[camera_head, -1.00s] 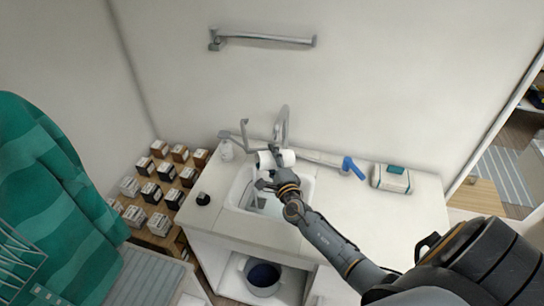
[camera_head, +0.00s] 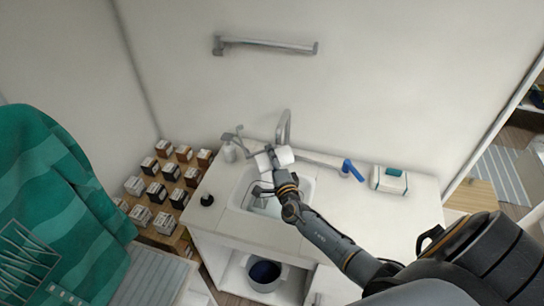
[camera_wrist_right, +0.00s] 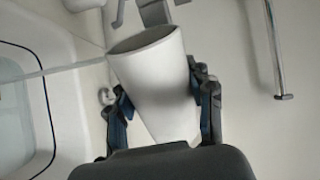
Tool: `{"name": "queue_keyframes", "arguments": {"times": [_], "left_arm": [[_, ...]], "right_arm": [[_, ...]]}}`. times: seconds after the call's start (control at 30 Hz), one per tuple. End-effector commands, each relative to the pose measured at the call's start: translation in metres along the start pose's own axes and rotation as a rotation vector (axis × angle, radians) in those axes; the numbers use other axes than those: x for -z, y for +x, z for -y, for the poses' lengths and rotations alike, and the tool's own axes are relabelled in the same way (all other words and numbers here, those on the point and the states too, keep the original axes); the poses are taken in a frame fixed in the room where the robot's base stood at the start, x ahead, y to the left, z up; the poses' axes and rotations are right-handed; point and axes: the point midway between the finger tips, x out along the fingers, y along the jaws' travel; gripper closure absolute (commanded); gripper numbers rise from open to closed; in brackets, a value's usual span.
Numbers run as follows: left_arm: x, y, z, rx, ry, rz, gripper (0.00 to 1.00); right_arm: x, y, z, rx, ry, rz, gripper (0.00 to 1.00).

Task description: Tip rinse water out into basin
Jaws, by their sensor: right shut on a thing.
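My right gripper (camera_head: 273,158) is shut on a white cup (camera_head: 285,156) above the basin (camera_head: 309,190), near its back edge. In the head view the cup lies on its side, with a dark finger across its middle. In the right wrist view the cup (camera_wrist_right: 155,85) sits tilted between both fingers of the gripper (camera_wrist_right: 160,105), its wide mouth toward the upper left. A pale band meets the mouth from the left; I cannot tell whether it is water or an edge. The inside of the cup is hidden. My left gripper is out of view.
The tap (camera_head: 284,127) rises just behind the cup. A blue-handled brush (camera_head: 351,169) and a white box (camera_head: 388,180) lie to the right. The right counter is mostly clear.

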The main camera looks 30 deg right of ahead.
Motion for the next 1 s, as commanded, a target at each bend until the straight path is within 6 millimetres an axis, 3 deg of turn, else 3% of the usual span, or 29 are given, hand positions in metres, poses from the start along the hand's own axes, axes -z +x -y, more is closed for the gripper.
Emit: {"name": "queue_keyframes", "arguments": {"times": [0.37, 1.0], "left_arm": [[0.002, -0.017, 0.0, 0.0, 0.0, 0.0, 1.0], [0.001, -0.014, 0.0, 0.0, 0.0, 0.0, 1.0]], "right_arm": [[-0.003, 0.001, 0.01, 0.005, -0.123, -0.002, 1.0], [-0.006, 0.001, 0.013, 0.004, -0.22, -0.002, 1.0]]}}
